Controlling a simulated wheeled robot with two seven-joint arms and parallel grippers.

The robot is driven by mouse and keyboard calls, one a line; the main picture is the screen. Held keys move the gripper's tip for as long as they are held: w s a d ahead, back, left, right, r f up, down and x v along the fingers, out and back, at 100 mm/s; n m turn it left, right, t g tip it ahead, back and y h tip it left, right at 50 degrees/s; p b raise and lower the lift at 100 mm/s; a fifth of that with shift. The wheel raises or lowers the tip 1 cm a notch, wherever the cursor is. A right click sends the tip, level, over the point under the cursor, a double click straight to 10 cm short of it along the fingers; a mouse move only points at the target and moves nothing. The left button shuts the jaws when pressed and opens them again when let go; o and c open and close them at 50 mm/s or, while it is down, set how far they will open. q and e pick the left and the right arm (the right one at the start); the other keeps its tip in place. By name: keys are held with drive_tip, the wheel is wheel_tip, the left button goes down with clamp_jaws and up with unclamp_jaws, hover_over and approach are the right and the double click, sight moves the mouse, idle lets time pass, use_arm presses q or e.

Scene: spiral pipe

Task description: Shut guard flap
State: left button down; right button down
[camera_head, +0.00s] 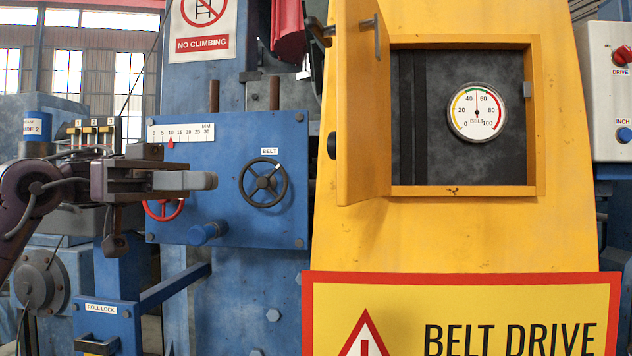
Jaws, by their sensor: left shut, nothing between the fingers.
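The guard flap (357,120) is a yellow door hinged on the left side of a square opening in the yellow belt guard (440,235). It stands open, swung out toward me, with a grey handle (371,35) near its top. Inside the opening are a dark panel and a round belt gauge (477,112), its needle pointing near the top. My left gripper (205,181) is shut and empty, in front of the blue panel, to the left of the flap and apart from it. My right gripper is not in view.
A black handwheel (263,183) and a red handwheel (163,208) sit on the blue panel (230,225) around my left gripper. A blue knob (208,233) sticks out below. A white control box (608,80) is at the right. A belt drive sign (460,315) covers the guard's lower front.

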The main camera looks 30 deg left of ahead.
sight(339, 181)
use_arm(q)
drive_tip(key=p+x, duration=0.6)
drive_tip(key=x, duration=0.7)
drive_tip(key=shift+d+r, duration=0.1)
drive_tip(key=shift+d, duration=0.35)
drive_tip(key=shift+w, duration=0.1)
